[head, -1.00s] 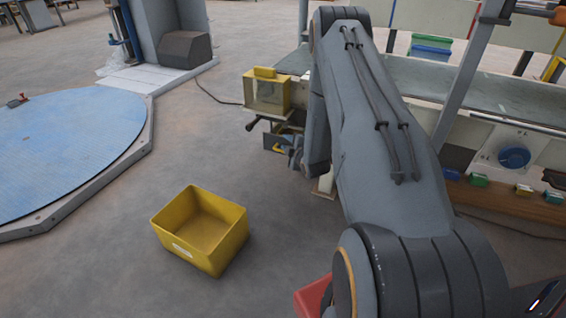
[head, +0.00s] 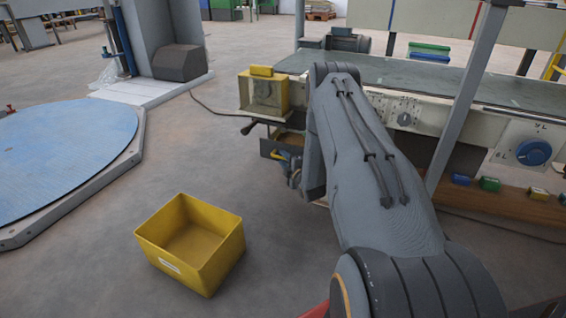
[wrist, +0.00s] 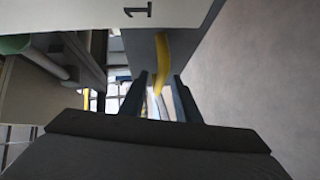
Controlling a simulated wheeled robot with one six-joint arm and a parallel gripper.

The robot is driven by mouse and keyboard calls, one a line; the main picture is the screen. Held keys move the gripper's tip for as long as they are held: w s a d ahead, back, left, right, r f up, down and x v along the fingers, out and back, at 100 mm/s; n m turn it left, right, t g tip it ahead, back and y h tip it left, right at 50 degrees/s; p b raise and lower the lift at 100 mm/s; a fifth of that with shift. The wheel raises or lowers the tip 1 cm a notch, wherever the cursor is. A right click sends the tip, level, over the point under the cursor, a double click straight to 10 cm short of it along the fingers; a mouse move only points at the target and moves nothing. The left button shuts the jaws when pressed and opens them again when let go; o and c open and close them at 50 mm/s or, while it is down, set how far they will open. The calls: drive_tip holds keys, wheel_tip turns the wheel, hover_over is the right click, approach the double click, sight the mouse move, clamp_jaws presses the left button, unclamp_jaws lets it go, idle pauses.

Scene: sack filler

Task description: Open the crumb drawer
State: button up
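The crumb drawer (head: 270,149) is a dark grey box under the end of the conveyor frame. It stands partly out, and a tan inside shows over its front. Its curved yellow handle shows in the wrist view (wrist: 162,55) against the grey drawer front (wrist: 141,48), below a pale panel marked 1. My gripper (head: 290,163) is at the drawer front. In the wrist view its two dark fingers (wrist: 161,84) stand apart on either side of the yellow handle, with gaps visible. Any contact is not clear. My arm hides the drawer's right side in the head view.
An open yellow bin (head: 190,262) stands on the floor in front. A blue round platform (head: 60,150) lies left. Floor between them is clear.

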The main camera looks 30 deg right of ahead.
drive_tip(key=shift+w+d+f, duration=0.1)
drive_tip(key=shift+w, duration=0.55)
drive_tip(key=shift+d, duration=0.1)
clamp_jaws()
